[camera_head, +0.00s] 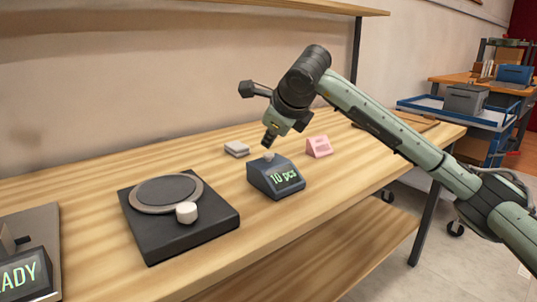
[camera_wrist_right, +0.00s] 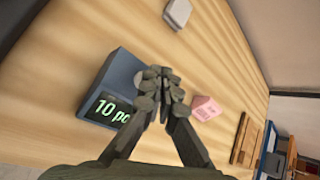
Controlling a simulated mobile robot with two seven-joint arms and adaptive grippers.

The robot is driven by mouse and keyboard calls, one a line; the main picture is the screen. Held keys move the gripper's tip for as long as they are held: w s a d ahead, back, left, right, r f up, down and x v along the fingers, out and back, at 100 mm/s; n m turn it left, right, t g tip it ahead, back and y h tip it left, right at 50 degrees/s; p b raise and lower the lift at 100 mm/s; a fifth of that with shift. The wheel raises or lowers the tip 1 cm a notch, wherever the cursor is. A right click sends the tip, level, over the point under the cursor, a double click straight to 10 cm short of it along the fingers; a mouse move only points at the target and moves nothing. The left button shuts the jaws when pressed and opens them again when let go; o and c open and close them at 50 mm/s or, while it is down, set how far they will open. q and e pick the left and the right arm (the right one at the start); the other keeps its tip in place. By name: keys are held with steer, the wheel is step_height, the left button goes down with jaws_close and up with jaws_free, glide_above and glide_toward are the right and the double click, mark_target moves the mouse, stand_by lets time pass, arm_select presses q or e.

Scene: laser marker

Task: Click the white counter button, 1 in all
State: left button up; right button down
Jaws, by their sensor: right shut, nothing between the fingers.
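The dark blue counter box (camera_head: 262,184) stands on the wooden table, and its display reads "10 pcs". Its pale round button (camera_head: 268,156) sits on top. My right gripper (camera_head: 268,141) is shut and empty, with its tips pointing down just above the button. In the right wrist view the shut fingers (camera_wrist_right: 162,92) overlap the edge of the counter box (camera_wrist_right: 121,71), and the button (camera_wrist_right: 139,79) is partly hidden behind them. I cannot tell whether the tips touch the button. My left gripper is not in view.
A "READY" display (camera_head: 21,279) is at the lower left.

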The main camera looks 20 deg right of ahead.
mark_target(270, 155)
stand_by(0.8)
steer(key=shift+f+b, duration=0.45)
steer(key=shift+b, duration=0.1)
steer(key=shift+f+b, duration=0.55)
stand_by(0.4)
stand_by(0.4)
steer(key=shift+r+p, duration=0.55)
steer(key=shift+r, duration=0.4)
steer(key=shift+r+p, duration=1.45)
steer(key=shift+r, duration=1.05)
